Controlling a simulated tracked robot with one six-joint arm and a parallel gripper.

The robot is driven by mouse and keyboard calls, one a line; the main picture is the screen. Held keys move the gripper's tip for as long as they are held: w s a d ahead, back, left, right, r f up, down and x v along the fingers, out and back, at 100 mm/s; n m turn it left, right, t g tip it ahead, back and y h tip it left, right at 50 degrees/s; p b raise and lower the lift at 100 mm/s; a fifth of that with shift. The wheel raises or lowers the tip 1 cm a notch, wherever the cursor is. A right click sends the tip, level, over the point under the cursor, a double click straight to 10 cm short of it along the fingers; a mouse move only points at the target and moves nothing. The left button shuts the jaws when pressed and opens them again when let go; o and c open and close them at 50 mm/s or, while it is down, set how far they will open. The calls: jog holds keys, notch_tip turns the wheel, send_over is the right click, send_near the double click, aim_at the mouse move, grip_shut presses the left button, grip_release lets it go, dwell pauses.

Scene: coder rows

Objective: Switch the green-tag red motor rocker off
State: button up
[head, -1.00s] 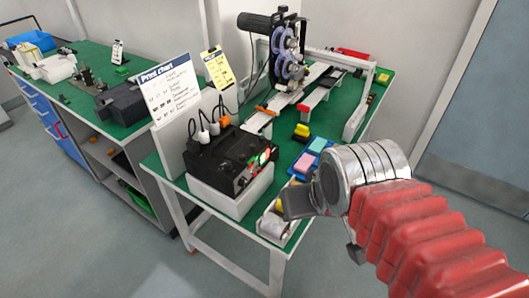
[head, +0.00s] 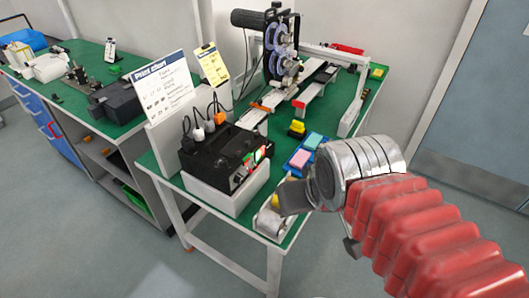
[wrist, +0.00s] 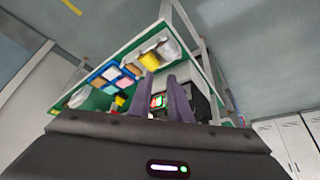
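A black control box (head: 212,153) sits in a white tray-like base at the near corner of the green bench. Its sloped front carries small lit switches (head: 260,155) in red and green, which also show as a lit patch (wrist: 158,101) between my fingers in the wrist view. The tags and individual rockers are too small to tell apart. My gripper (wrist: 161,80) has its two fingers apart with nothing between them. In the head view it is in front and to the right of the box, apart from it; its fingertips are hard to make out there.
A Print Chart board (head: 163,88) and yellow card (head: 214,66) stand behind the box, with plugs and cables (head: 210,122). Beside it are a blue tray (head: 290,166) of coloured blocks and a yellow-black block (head: 297,128). A wheeled machine (head: 281,45) stands at the back.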

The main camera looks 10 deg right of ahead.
grip_shut()
dwell(1.4)
